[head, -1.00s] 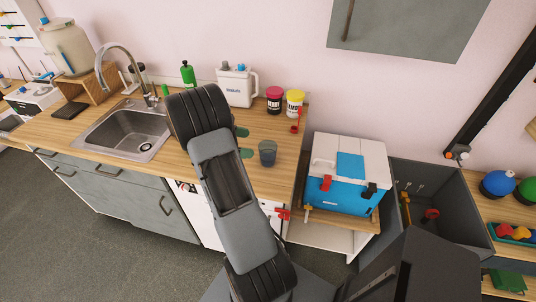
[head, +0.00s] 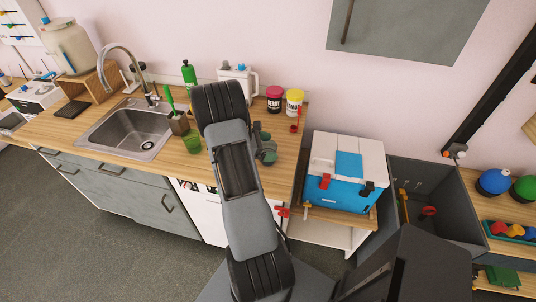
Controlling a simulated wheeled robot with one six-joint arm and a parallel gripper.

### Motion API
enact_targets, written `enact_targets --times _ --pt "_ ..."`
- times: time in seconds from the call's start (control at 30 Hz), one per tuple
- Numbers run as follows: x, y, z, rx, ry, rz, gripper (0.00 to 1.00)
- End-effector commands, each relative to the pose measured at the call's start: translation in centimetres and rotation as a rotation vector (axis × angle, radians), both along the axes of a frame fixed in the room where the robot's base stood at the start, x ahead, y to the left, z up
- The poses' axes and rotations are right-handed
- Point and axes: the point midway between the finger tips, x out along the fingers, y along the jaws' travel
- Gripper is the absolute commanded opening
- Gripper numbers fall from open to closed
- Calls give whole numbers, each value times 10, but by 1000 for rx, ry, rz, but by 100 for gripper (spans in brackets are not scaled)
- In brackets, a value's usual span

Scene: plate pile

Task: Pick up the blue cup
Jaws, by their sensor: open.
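My gripper (head: 269,146) is over the right part of the wooden counter. Its dark green fingers stick out to the right of my arm and are open. The blue cup cannot be clearly made out now. The place where it stood is covered by my fingers, so I cannot tell whether it is between them or touching them.
A green cup (head: 192,143) and a brush holder (head: 180,125) stand left of my arm, by the sink (head: 128,130). A pink-lidded jar (head: 274,100) and a yellow-lidded jar (head: 294,101) stand behind my gripper. A blue cooler (head: 340,194) is right of the counter (head: 285,158).

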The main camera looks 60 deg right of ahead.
Motion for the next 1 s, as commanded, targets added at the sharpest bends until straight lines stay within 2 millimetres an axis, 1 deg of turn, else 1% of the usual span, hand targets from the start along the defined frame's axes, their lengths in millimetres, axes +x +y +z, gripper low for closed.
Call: enact_targets --times 0.13,0.63,0.87,1.0 --pt "0 0 0 0 0 0 99" --pt "0 0 0 0 0 0 51" --pt "0 0 0 0 0 0 50" --pt "1 0 4 0 -2 1 50"
